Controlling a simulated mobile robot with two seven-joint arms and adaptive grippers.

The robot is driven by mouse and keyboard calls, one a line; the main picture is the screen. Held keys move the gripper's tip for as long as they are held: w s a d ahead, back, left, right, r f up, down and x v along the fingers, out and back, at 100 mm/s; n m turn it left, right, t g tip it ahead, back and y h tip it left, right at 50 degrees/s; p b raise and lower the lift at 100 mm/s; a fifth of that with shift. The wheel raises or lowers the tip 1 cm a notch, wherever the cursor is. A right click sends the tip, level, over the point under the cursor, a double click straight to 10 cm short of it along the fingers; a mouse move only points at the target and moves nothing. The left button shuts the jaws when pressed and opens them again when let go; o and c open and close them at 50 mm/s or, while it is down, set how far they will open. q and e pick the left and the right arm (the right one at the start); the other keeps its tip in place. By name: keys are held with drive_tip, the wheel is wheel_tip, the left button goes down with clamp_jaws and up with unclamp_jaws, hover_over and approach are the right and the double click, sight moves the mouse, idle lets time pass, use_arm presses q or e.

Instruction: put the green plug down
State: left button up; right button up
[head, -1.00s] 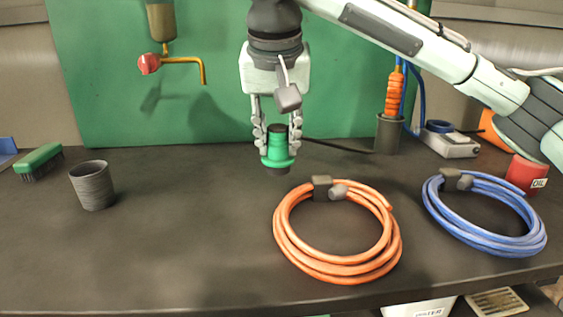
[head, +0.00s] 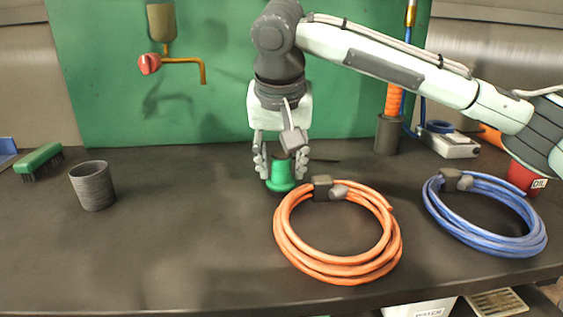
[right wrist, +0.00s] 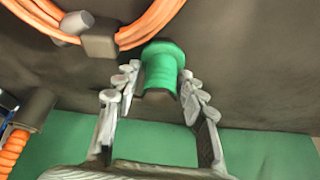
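The green plug (head: 281,176) stands upright on the dark bench top, its wide flange down, behind the orange cable coil. My right gripper (head: 281,165) points down over it, one finger on each side. In the right wrist view the plug (right wrist: 161,70) sits between the fingertips of the right gripper (right wrist: 160,72), with narrow gaps on both sides, so the gripper is open around it. The plug's dark top shows between the fingers in that view. My left gripper is in neither view.
The orange coil (head: 283,235) lies just in front of the plug, close by. A blue coil (head: 530,235) lies at right. The bench between cup and plug is clear.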

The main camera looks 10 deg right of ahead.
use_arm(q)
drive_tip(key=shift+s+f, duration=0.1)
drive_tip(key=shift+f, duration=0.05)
use_arm(e)
drive_tip(key=shift+o, duration=0.2)
drive_tip(key=shift+r, duration=0.1)
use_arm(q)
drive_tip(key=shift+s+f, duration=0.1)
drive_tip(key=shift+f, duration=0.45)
use_arm(e)
drive_tip(key=v, duration=1.2)
